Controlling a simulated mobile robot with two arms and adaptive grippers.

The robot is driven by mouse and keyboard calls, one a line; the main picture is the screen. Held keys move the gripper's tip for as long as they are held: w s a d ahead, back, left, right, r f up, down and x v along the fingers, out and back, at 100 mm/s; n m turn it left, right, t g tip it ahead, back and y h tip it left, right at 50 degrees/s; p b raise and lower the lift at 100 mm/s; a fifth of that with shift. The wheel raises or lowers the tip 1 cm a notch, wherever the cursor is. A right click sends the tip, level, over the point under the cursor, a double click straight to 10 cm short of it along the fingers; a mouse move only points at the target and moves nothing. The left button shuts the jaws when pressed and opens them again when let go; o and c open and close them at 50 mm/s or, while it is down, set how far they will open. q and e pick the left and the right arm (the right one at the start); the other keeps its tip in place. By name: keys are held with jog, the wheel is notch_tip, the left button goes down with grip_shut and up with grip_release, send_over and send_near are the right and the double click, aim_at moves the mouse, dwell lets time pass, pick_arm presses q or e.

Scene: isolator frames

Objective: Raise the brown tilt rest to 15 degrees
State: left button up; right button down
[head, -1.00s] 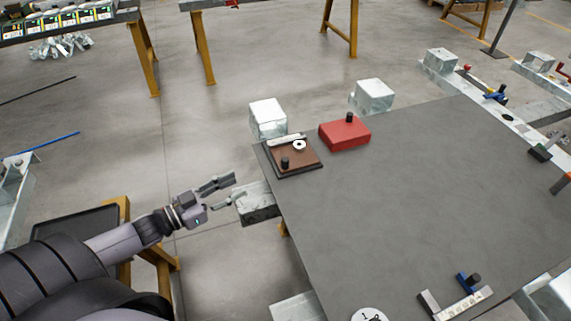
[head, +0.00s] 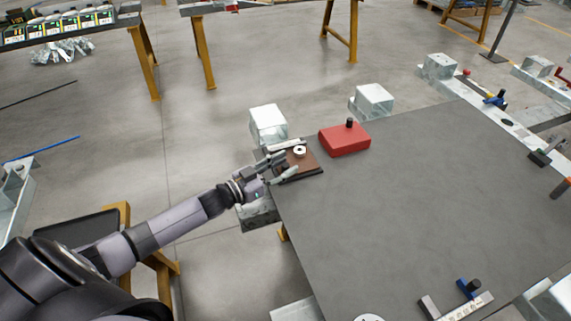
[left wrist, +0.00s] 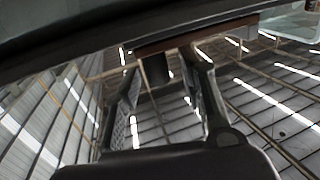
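The brown tilt rest (head: 311,162) lies at the left corner of the grey table, apparently flat on its dark base. A white ring sits on it. My left gripper (head: 287,164) is over its near left part, fingers apart, and hides its black knob in the head view. In the left wrist view the dark knob (left wrist: 155,70) stands between the two open fingers (left wrist: 165,85), below the brown plate's edge (left wrist: 195,37) in the picture. I cannot tell whether a finger touches the knob. My right gripper is not in view.
A red box (head: 344,140) with a black knob stands just right of the rest. A metal block (head: 268,122) is behind it. A small fixture with a blue part (head: 465,287) is at the table's front. The middle of the table (head: 420,190) is clear.

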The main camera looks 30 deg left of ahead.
pick_arm(q)
jog(key=shift+w+d, duration=0.2)
jog(key=shift+w, duration=0.15)
jog(key=shift+c, duration=0.2)
grip_shut()
dwell(0.5)
